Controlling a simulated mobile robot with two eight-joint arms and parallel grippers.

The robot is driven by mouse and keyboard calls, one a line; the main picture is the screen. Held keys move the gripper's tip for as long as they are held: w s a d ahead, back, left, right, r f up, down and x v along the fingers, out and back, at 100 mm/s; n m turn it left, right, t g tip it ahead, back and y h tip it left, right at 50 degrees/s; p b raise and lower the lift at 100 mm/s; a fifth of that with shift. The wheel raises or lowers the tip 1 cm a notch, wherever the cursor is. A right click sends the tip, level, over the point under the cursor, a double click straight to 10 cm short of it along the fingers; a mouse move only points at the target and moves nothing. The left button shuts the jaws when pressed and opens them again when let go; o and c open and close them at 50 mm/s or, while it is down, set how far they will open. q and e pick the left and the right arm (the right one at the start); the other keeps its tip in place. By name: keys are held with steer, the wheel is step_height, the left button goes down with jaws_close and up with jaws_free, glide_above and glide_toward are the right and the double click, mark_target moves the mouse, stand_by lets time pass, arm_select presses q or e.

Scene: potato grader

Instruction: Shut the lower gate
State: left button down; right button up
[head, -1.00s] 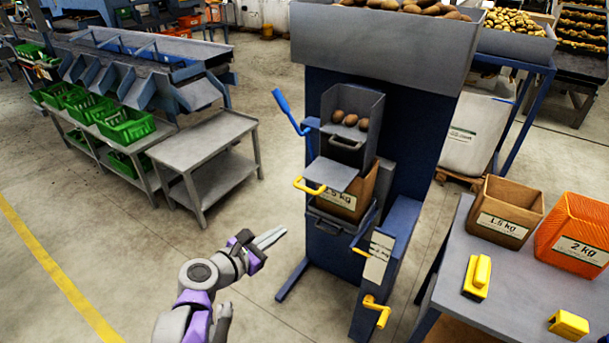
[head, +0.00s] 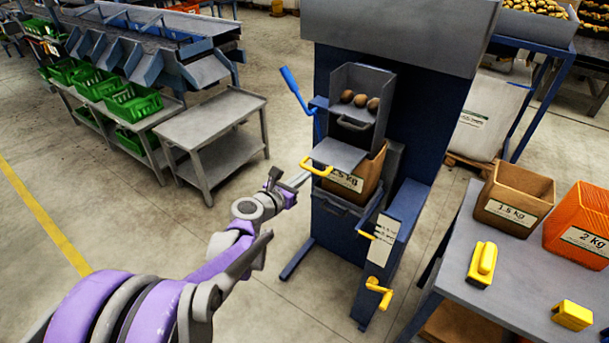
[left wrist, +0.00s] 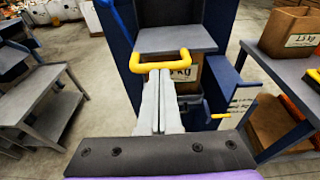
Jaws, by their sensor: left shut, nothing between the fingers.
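The lower gate is a grey plate (head: 341,153) standing out from the blue machine, with a yellow handle (head: 316,167) on its front left edge. In the left wrist view the grey plate (left wrist: 174,40) and its yellow handle (left wrist: 165,62) are straight ahead of the fingers. My left gripper (head: 303,178) is shut and empty, its tips just below and left of the handle. In the left wrist view the gripper (left wrist: 158,78) has its tips close under the handle; I cannot tell whether they touch it. My right gripper is not in view.
Several potatoes (head: 360,100) sit in the chute above the plate. A cardboard box labelled in kg (head: 366,179) stands below it. A blue lever (head: 295,90) rises at the left. A grey table (head: 535,270) stands right, a metal trolley (head: 212,120) left.

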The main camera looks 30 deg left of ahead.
mark_target(332, 149)
arm_select(q)
steer(key=shift+w+f, duration=0.15)
steer(key=shift+w, duration=0.4)
steer(key=x, duration=0.3)
steer(key=r+x, duration=0.1)
steer(key=x, duration=0.3)
steer(key=r+b+x, duration=0.1)
steer(key=x, duration=0.3)
steer(key=shift+w+d+r, duration=0.15)
steer(key=shift+w+d, duration=0.1)
steer(key=shift+w, duration=0.35)
steer(key=shift+r, duration=0.15)
